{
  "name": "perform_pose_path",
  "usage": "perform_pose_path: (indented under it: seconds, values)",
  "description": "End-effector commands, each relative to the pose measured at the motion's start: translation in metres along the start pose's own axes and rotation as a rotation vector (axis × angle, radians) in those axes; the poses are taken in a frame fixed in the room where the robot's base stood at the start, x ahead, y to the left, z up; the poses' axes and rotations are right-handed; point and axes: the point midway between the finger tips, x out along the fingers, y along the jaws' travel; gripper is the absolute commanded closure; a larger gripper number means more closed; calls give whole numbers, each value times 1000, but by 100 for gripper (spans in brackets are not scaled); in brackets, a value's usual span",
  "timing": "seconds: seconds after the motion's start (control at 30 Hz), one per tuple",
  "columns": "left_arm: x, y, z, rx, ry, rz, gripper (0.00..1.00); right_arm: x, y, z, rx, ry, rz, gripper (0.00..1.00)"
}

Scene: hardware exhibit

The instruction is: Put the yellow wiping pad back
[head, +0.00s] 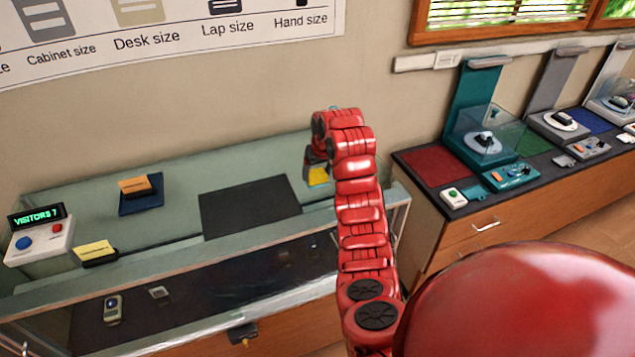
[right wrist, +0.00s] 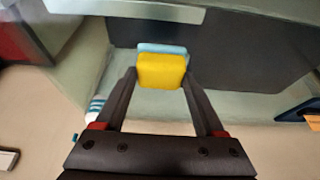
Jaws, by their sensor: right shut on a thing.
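The yellow wiping pad (right wrist: 162,72) has a light blue layer along its far edge. My right gripper (right wrist: 160,80) is shut on it, with one finger at each side of the pad. In the head view the yellow pad (head: 318,176) shows below the bend of my red right arm, near the right end of the pale green case top (head: 285,155). The right gripper (head: 314,166) is mostly hidden there by the arm. I cannot tell how high the pad is above the surface. My left gripper is not in view.
A dark mat (head: 250,205) lies bare on the case top. A counter with exhibits (head: 485,145) stands at right.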

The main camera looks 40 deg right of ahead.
Motion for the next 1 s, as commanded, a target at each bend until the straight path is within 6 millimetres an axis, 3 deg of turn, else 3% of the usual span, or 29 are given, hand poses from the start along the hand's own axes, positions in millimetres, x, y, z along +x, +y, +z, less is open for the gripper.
perform_pose_path:
  seconds: [0.17,0.37,0.77,0.8,0.93,1.0]
  values:
    - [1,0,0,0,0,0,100,4,2,-4,-2,-6,0,81]
    - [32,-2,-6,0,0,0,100,27,3,6,-2,-7,2,81]
    - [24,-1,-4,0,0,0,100,40,3,11,-2,-1,2,81]
    - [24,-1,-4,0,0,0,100,40,3,11,-2,-1,2,27]
    - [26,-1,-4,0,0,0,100,39,3,10,-2,-1,2,4]
    - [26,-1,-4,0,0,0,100,39,3,10,-2,-1,2,0]
